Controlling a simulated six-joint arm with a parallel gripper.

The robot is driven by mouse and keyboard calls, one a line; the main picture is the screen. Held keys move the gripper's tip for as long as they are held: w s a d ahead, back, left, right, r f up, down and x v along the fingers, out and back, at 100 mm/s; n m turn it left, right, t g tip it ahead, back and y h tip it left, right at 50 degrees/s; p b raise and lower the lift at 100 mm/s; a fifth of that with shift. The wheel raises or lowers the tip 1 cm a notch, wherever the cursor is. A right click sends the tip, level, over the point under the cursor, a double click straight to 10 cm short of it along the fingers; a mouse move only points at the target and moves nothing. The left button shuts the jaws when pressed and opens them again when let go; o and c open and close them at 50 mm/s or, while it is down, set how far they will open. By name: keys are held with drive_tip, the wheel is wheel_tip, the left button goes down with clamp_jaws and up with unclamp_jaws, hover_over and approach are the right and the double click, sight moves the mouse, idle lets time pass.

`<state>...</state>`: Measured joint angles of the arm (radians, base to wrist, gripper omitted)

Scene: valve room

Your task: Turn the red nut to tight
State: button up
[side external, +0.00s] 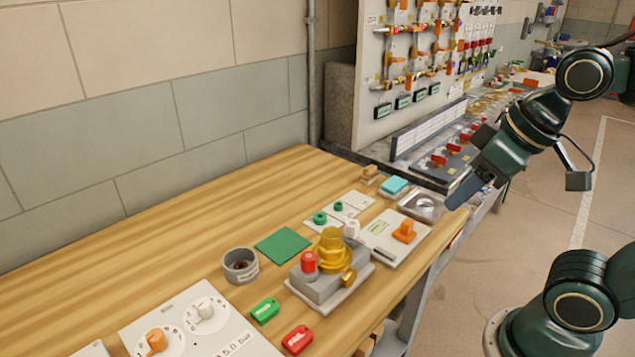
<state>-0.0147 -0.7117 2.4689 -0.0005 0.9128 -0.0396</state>
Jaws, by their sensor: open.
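A red nut-like cylinder (308,263) stands upright on the left side of a grey block (322,287) on the wooden bench. A yellow fitting (333,243) stands beside it on the same block, with a smaller brass part at its right. My gripper (474,190) is at the right, above the bench's right edge, well apart from the red nut. It is open and appears empty. Its fingers point down and to the left. Any tight marking by the nut is too small to read.
A grey round cup (240,265) and green mat (283,246) lie left of the block. Green (265,311) and red (297,340) tags lie in front. A plate with an orange knob (404,232) is between block and gripper. The bench's left rear is clear.

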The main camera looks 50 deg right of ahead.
drive_tip(key=shift+s+d+f+m, duration=0.15)
drive_tip(key=shift+s+f+m, duration=0.1)
drive_tip(key=shift+s+m, duration=0.1)
drive_tip(key=shift+w, duration=0.1)
idle(1.5)
